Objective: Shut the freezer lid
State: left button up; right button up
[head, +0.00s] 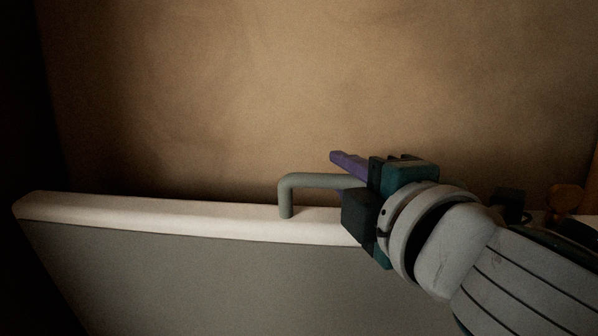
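The freezer lid (200,270) shows as a grey panel with a pale rim (130,210) along its top edge. It fills the lower part of the head view. A grey bent handle (308,182) stands up from the rim. My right gripper (352,190) is at the handle's right part and hides its right end. A purple finger shows behind the bar and a dark block in front. These parts stand apart, so the gripper looks open around the bar. Contact with the handle cannot be told. My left gripper is out of view.
A plain brown wall (250,90) rises behind the lid. The far left is dark. Some small brown objects (566,200) stand at the right edge, partly hidden by my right arm. The rim left of the handle is clear.

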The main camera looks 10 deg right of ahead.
grip_shut()
dwell(1.0)
